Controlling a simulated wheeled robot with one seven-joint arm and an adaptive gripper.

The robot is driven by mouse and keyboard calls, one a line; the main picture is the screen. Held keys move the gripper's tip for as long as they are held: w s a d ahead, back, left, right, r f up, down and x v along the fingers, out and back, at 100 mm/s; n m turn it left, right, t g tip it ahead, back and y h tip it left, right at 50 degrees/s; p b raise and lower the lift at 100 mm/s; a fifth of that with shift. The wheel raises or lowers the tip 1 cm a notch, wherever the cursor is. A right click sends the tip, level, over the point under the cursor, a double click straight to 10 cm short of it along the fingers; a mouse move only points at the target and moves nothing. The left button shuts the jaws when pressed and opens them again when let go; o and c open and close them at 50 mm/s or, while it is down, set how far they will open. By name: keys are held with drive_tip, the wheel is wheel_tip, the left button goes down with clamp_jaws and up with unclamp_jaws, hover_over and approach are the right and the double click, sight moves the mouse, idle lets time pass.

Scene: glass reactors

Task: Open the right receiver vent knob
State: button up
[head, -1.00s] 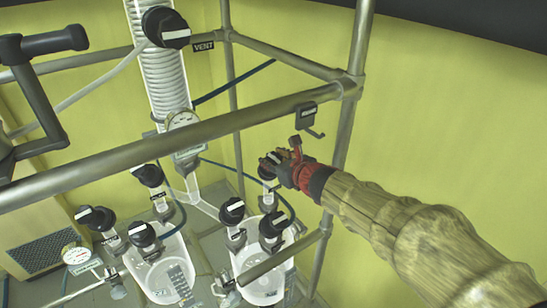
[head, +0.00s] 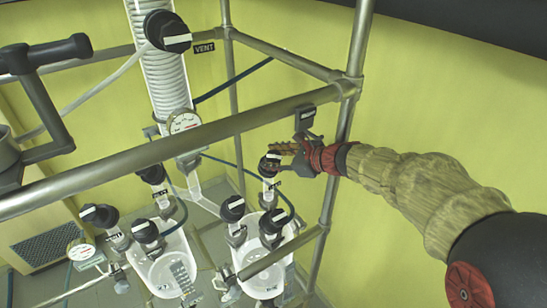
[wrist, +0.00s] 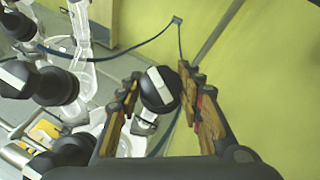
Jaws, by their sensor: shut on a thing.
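The black knob (head: 268,164) with a white bar sits on a glass neck at the back of the right receiver (head: 262,280). I take it as the right receiver vent knob; its label is too small to read. My gripper (head: 283,157) reaches it from the right and is shut on it. In the wrist view the knob (wrist: 160,90) lies between the two fingers of my gripper (wrist: 156,104), with its white bar slanting. The fingers partly hide the glass neck below it.
Other black knobs (head: 232,208) (head: 272,222) stand close in front on the same receiver. A metal frame rail (head: 150,155) crosses before them, and an upright post (head: 345,130) stands by my wrist. A blue hose (wrist: 110,56) runs behind. The yellow wall side (head: 460,120) is clear.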

sight(273, 155)
idle(0.4)
drive_tip(key=o, duration=1.2)
drive_tip(key=shift+r, duration=0.1)
wheel_tip(273, 155, up, 10)
drive_tip(key=shift+f, duration=0.1)
